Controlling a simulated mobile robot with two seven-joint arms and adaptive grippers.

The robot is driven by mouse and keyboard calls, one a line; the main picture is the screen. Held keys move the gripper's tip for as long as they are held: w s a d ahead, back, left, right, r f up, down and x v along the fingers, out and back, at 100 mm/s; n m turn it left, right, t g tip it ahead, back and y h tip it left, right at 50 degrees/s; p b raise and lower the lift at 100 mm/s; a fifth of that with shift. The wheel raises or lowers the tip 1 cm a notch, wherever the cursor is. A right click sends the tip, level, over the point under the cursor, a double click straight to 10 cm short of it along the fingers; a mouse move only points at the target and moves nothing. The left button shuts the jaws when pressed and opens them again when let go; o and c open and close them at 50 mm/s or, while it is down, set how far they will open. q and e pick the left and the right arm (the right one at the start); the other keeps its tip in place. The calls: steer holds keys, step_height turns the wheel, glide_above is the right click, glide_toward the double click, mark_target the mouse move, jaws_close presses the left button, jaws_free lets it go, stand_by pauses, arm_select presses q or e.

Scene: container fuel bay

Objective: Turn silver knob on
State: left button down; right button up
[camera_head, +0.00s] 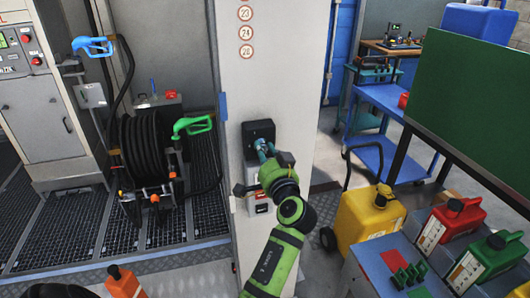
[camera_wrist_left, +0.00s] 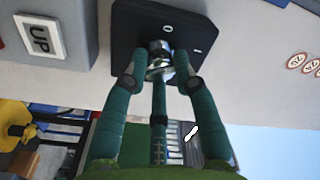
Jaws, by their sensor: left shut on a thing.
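The silver knob (camera_wrist_left: 160,62) sits on a square black plate (camera_wrist_left: 190,28) on the pale wall panel. The plate also shows in the head view (camera_head: 259,129), where my gripper largely hides the knob. My left gripper (camera_head: 266,151) reaches up to the plate from below. In the left wrist view its green fingers (camera_wrist_left: 160,72) close around the knob and are shut on it. White marks show on the plate beside the knob. How far the knob is turned is hard to tell. My right gripper is not in view.
A hose reel (camera_head: 150,148) with a green nozzle (camera_head: 192,126) stands left of the panel. A yellow canister (camera_head: 368,216) and a table with red and green cans stand to the right.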

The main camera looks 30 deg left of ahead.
mark_target(264, 124)
arm_select(q)
steer(key=c, duration=1)
jaws_free()
steer(key=shift+r, duration=0.45)
steer(key=shift+w+f, duration=0.1)
steer(key=shift+f, duration=0.15)
steer(key=shift+r, duration=0.55)
steer(key=shift+o, duration=0.7)
steer(key=r, duration=0.6)
steer(key=shift+w+a+r, duration=0.15)
steer(key=shift+w+a, duration=0.1)
steer(key=shift+a, duration=0.15)
steer(key=r, duration=0.1)
steer(key=d+r, duration=0.1)
steer(key=shift+s+r, duration=0.3)
steer(key=shift+s, duration=0.05)
steer(key=shift+c, duration=0.6)
steer(key=shift+w+a+r, duration=0.1)
steer(key=shift+a, duration=0.15)
steer(key=shift+d, duration=0.2)
